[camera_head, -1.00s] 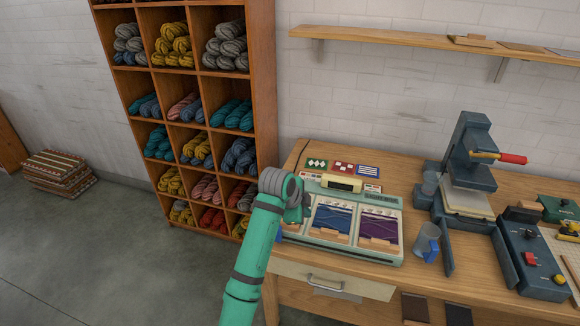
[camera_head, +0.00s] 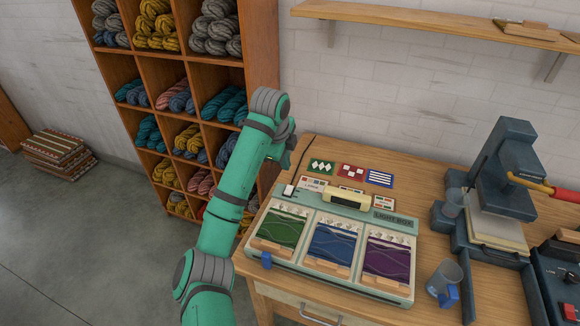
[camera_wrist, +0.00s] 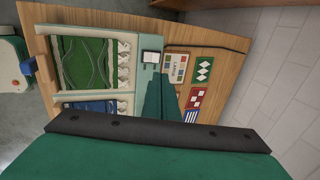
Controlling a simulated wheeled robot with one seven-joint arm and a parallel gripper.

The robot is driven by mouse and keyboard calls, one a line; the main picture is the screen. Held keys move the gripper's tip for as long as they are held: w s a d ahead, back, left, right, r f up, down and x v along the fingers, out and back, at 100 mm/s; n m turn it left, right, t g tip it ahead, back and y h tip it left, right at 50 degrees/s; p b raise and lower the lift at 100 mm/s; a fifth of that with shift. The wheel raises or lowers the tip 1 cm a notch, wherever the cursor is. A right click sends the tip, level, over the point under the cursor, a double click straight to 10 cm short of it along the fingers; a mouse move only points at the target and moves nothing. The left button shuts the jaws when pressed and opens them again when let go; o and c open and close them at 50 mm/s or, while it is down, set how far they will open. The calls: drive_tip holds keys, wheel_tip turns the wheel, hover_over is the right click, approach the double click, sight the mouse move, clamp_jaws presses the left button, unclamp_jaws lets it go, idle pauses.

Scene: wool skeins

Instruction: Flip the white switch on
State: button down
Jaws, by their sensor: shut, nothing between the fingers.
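The white switch (camera_head: 289,190) is a small white block with a dark surround at the back left corner of the pale green light box (camera_head: 345,275). It also shows in the wrist view (camera_wrist: 150,56), just beyond the fingertips. My gripper (camera_wrist: 161,80) is shut and empty, its green fingers close together and pointing at the area beside the switch. In the head view my wrist stands above and behind the box's left end, and the fingers are mostly hidden behind it. I cannot tell whether the fingers touch the switch.
Green, blue and purple yarn panels lie in the light box. Pattern cards (camera_head: 350,171) lie behind it. A wool shelf (camera_head: 262,50) rises behind my arm at left.

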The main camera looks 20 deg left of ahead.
approach(290, 186)
drive_tip(key=x, duration=0.5)
drive_tip(key=shift+w+f, duration=0.25)
drive_tip(key=shift+f, duration=0.45)
